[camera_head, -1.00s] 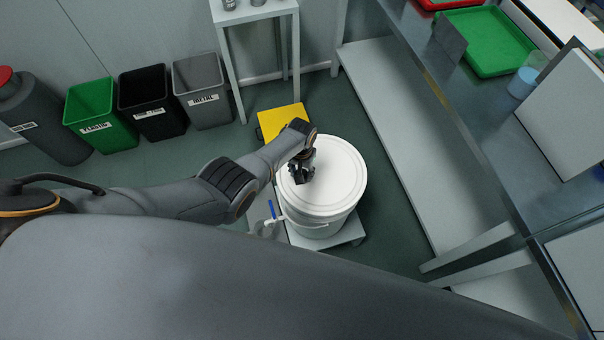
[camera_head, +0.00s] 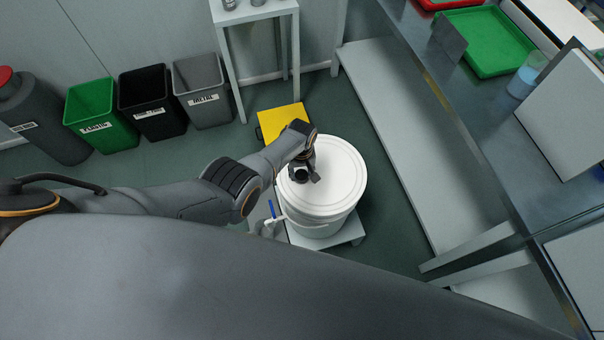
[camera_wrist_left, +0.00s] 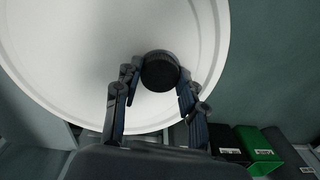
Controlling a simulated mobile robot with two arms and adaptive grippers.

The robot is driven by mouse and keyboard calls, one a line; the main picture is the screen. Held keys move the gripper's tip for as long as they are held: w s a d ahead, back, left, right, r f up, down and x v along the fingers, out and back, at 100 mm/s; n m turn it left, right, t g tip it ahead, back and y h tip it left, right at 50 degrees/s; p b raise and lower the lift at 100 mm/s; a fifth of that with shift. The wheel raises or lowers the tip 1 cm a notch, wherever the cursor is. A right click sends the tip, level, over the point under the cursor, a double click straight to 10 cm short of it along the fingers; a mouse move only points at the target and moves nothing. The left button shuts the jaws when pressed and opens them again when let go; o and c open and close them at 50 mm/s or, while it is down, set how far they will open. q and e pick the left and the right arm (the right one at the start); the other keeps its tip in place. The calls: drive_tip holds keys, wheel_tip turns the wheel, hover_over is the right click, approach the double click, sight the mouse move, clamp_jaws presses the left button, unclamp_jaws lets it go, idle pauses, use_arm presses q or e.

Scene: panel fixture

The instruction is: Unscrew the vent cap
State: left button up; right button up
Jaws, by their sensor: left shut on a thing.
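A white bucket with a round white lid (camera_head: 345,172) stands on a low grey stand, and the lid also fills much of the left wrist view (camera_wrist_left: 65,50). The vent cap (camera_wrist_left: 160,71) is a round black knob near the lid's edge. My left gripper (camera_head: 308,178) is over the left part of the lid, reaching in from the left. In the left wrist view its fingers (camera_wrist_left: 158,85) are on either side of the cap, shut on it. In the head view the gripper mostly hides the cap. My right gripper is in neither view.
A blue-handled tap (camera_head: 271,212) sticks out at the bucket's left side. A yellow item (camera_head: 283,121) lies on the floor behind my arm. Green, black and grey bins (camera_head: 205,92) stand at the back left. A long workbench (camera_head: 470,100) runs along the right.

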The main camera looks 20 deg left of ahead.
sight(301, 174)
use_arm(q)
drive_tip(key=shift+w+r, duration=0.1)
drive_tip(key=shift+r+p, duration=0.95)
drive_tip(key=shift+p, duration=0.05)
drive_tip(key=shift+r, duration=0.2)
wheel_tip(301, 174, up, 5)
drive_tip(key=p, duration=0.5)
drive_tip(key=shift+f, duration=0.1)
drive_tip(key=shift+a, duration=0.1)
